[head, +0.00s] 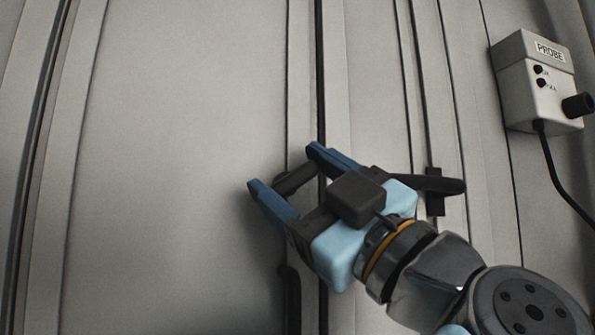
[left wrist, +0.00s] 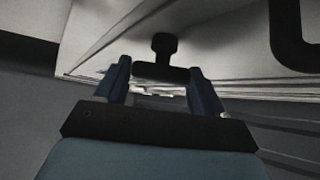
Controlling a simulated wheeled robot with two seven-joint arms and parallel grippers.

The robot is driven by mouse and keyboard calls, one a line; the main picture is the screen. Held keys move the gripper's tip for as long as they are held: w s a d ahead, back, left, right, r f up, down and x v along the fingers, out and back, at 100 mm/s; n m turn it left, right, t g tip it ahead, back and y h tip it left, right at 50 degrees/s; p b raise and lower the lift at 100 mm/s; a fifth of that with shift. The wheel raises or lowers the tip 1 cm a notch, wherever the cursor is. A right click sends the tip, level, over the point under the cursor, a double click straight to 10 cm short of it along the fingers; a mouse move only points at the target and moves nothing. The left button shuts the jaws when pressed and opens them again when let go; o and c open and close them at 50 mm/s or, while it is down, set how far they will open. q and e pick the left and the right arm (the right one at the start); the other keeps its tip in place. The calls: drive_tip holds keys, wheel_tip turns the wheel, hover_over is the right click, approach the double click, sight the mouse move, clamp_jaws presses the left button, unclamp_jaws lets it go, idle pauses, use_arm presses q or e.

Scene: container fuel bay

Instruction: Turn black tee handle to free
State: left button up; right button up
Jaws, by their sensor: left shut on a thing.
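The black tee handle (head: 294,180) is on the grey door face, close to the vertical seam. Its crossbar shows between my left gripper's blue fingers (head: 295,179); part of it is hidden by the gripper. In the left wrist view the tee handle's crossbar (left wrist: 160,73) lies between the fingertips, with its stem beyond. My left gripper is shut on the crossbar. The crossbar looks tilted in the head view. My right gripper is not in view.
A black bar (head: 440,184) on a small dark bracket sticks out just right of my gripper. A black loop handle (head: 290,300) is below it, also in the left wrist view (left wrist: 290,40). A white PROBE box (head: 540,85) with a cable hangs at upper right. The left panel is bare.

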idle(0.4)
use_arm(q)
drive_tip(key=o, duration=1)
drive_tip(key=shift+c, duration=0.2)
drive_tip(key=b+v, duration=0.3)
drive_tip(key=v, duration=1)
drive_tip(key=shift+s+d, duration=0.2)
drive_tip(key=shift+d, duration=0.15)
drive_tip(key=shift+f, duration=0.15)
